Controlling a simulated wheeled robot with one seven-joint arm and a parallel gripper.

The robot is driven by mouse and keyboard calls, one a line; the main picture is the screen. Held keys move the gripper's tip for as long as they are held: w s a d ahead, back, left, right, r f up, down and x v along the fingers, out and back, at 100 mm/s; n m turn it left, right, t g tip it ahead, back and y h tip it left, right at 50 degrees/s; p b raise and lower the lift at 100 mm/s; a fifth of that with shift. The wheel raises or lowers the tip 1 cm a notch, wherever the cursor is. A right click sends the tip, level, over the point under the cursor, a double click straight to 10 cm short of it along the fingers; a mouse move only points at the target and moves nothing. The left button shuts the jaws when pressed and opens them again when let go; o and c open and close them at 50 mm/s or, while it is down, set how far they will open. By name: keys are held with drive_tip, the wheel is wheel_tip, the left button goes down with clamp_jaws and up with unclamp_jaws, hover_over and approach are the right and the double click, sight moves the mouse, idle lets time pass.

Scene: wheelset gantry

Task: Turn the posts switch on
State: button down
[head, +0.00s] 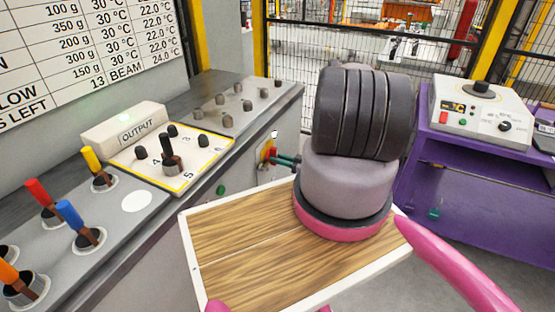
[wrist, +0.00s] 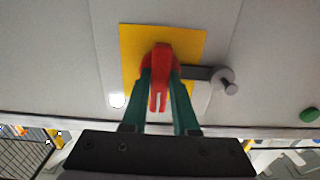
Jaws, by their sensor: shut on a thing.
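The switch has a red handle (wrist: 160,62) on a yellow plate (wrist: 190,45) fixed to a grey cabinet wall. In the wrist view the handle points toward my gripper, and a grey bar with a round pin sticks out to its right. My gripper (wrist: 160,105) has green fingers, one on each side of the red handle, and is shut on it. In the head view my gripper (head: 280,159) reaches the yellow plate (head: 265,150) on the cabinet side, partly hidden behind my arm. No label is readable on the plate.
A white round lamp (wrist: 117,100) sits left of the plate and a green button (wrist: 310,115) to the right. The console top holds an OUTPUT selector box (head: 165,160) and several coloured levers. A purple bench (head: 450,165) stands at the right, with a black fence behind.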

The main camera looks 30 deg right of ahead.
drive_tip(key=c, duration=0.7)
unclamp_jaws()
drive_tip(key=v, duration=1.1)
